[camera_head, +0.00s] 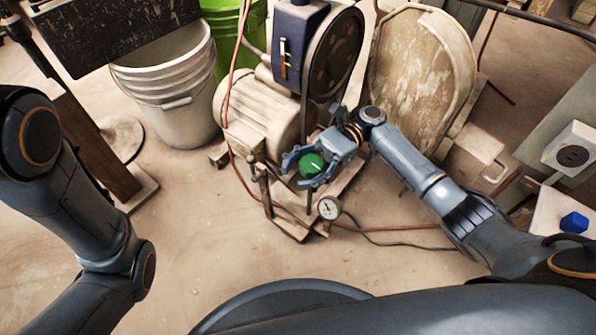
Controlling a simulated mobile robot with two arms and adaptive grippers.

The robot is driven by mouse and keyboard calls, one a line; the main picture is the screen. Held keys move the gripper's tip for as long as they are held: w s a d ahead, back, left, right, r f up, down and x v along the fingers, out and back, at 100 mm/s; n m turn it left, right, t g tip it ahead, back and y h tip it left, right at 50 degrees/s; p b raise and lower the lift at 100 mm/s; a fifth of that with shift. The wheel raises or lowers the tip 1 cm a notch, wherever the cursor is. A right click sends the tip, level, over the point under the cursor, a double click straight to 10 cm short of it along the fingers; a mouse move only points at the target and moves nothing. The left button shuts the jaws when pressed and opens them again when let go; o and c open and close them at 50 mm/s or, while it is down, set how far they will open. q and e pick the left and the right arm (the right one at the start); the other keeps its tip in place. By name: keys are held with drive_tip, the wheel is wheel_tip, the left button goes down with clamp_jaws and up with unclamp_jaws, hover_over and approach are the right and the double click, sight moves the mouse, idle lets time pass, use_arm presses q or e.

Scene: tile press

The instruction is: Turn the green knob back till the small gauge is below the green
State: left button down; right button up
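The green knob (311,165) sits low on the front of the machine, at the middle of the head view. My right gripper (299,171) reaches it from the right, with one finger on its far side and one on its near side. The fingers appear closed against the knob and hide part of its rim. The small gauge (329,208) stands just below and right of the knob. It has a white face and a dark needle; its green band is too small to make out. My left arm shows at the left, but its gripper is out of view.
A motor (262,113) and a dark belt wheel (334,53) stand behind the knob. White buckets (176,95) and a green bucket (228,35) are at the back left. A cable (392,227) runs right from the gauge. A blue knob (574,222) is at far right. The front floor is clear.

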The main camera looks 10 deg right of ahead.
wheel_tip(320, 180, up, 10)
idle(0.4)
drive_tip(key=shift+f, duration=0.1)
